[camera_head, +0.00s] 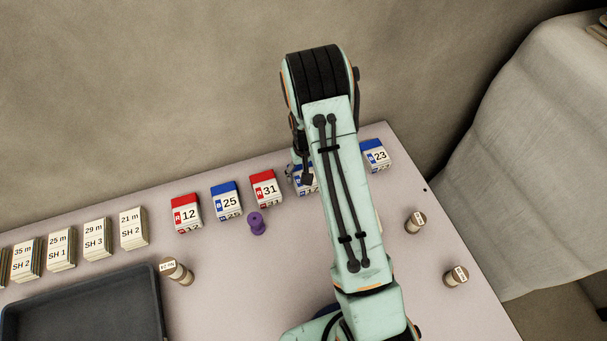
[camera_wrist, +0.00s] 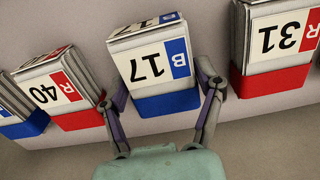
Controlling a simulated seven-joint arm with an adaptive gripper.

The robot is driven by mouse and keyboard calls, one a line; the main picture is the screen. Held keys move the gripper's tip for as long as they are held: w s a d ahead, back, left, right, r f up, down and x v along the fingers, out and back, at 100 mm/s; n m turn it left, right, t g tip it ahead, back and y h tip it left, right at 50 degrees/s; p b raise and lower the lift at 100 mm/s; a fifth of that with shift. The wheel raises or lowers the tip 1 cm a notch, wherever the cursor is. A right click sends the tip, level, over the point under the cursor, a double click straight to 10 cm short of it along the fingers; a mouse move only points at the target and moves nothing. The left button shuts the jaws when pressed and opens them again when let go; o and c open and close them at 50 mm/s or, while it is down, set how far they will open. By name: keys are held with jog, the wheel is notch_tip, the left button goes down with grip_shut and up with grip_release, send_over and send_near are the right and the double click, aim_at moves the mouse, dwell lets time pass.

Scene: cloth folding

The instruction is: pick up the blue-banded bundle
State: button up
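The blue-banded bundle marked B 17 (camera_wrist: 150,65) stands upright in the middle of the wrist view, its label upside down there. In the head view the same bundle (camera_head: 312,187) is partly hidden by my arm. My gripper (camera_wrist: 163,78) has its two fingers spread, one on each side of this bundle. The fingers are close to its sides; whether they touch cannot be told. The bundle appears to be standing on the table in its row. Other blue-banded bundles are 25 (camera_head: 227,202) and 23 (camera_head: 376,155).
Red-banded bundles 31 (camera_wrist: 285,45) and 40 (camera_wrist: 50,90) flank the bundle closely. Red bundle 12 (camera_head: 186,214), a purple peg (camera_head: 257,223) and a dark tray (camera_head: 85,295) lie to the left. Several unbanded bundles stand far left. Small cylinders (camera_head: 415,221) stand on the right.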

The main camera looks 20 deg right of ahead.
jog(key=shift+c, duration=0.7)
jog(key=shift+r, duration=0.3)
notch_tip(320, 180, up, 3)
jog(key=shift+f, duration=0.2)
jog(key=s+a+r, duration=0.2)
jog(key=s+r, duration=0.7)
jog(key=s, duration=0.5)
jog(key=shift+r, duration=0.4)
